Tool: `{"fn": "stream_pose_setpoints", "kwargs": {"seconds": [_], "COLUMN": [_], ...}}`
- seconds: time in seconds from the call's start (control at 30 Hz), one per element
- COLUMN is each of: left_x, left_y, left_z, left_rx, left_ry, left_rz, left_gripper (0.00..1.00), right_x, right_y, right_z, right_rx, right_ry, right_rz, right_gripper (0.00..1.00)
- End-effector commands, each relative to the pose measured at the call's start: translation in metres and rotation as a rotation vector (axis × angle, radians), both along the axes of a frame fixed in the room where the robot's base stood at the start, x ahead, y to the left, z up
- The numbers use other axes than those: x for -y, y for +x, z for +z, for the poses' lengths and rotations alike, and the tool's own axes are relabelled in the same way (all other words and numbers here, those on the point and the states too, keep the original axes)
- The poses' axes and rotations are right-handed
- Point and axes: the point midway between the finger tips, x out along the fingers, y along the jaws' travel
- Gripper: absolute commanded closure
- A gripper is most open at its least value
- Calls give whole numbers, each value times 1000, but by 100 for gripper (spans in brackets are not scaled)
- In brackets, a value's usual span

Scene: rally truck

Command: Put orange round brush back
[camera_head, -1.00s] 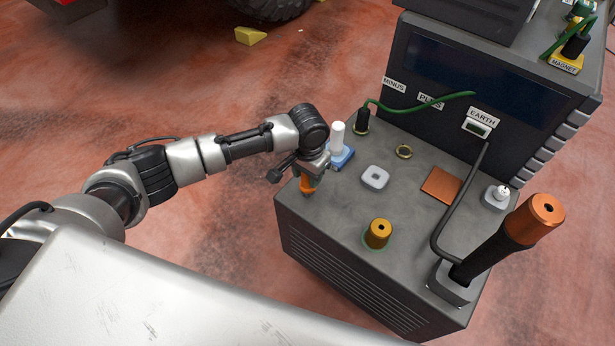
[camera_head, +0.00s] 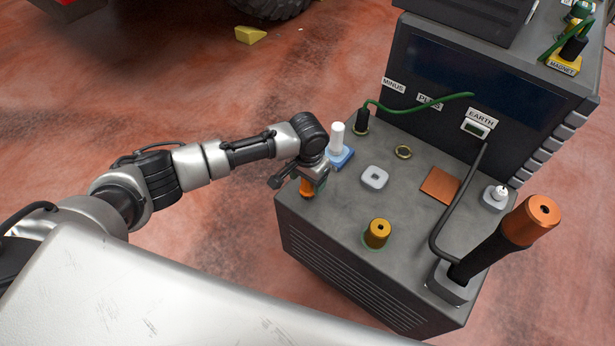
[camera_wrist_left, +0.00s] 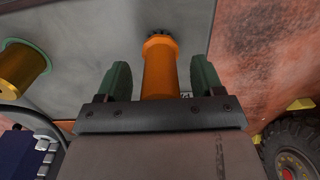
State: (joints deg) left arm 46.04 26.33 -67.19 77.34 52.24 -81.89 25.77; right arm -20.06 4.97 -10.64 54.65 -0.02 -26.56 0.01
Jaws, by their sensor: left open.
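The orange round brush (camera_head: 306,188) is at the left corner of the grey machine top (camera_head: 335,215), mostly hidden under my gripper in the head view. In the left wrist view its orange handle (camera_wrist_left: 161,72) lies between my fingers, with a dark bristle patch beyond its far end. My left gripper (camera_wrist_left: 161,82) is open around the handle, with a narrow gap on each side. In the head view the left gripper (camera_head: 310,180) is over that corner. I cannot tell whether the brush stands or leans. My right gripper is in neither view.
A white cylinder on a blue base (camera_head: 338,150) stands close behind the gripper. A grey socket (camera_head: 374,178), a gold knob (camera_head: 377,233), a copper plate (camera_head: 440,185) and a large black, copper-tipped handle (camera_head: 510,238) are farther right. Red floor is open left of the machine.

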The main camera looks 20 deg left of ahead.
Motion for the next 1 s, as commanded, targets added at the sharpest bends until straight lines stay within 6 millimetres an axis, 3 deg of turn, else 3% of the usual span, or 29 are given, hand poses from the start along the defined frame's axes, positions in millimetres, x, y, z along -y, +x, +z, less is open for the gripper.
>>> {"fn": "stream_pose_setpoints", "kwargs": {"seconds": [0.27, 0.6, 1.0], "left_x": [0, -1, 5], "left_y": [0, 0, 1], "left_z": [-1, -3, 71], "left_rx": [0, 0, 2], "left_ry": [1, 1, -2], "left_rz": [0, 0, -1], "left_gripper": [33, 33, 33], "right_x": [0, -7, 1], "right_y": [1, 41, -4], "right_z": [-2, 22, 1], "right_rx": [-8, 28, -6], "right_ry": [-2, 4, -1], "right_rz": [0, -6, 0], "right_gripper": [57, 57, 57]}}
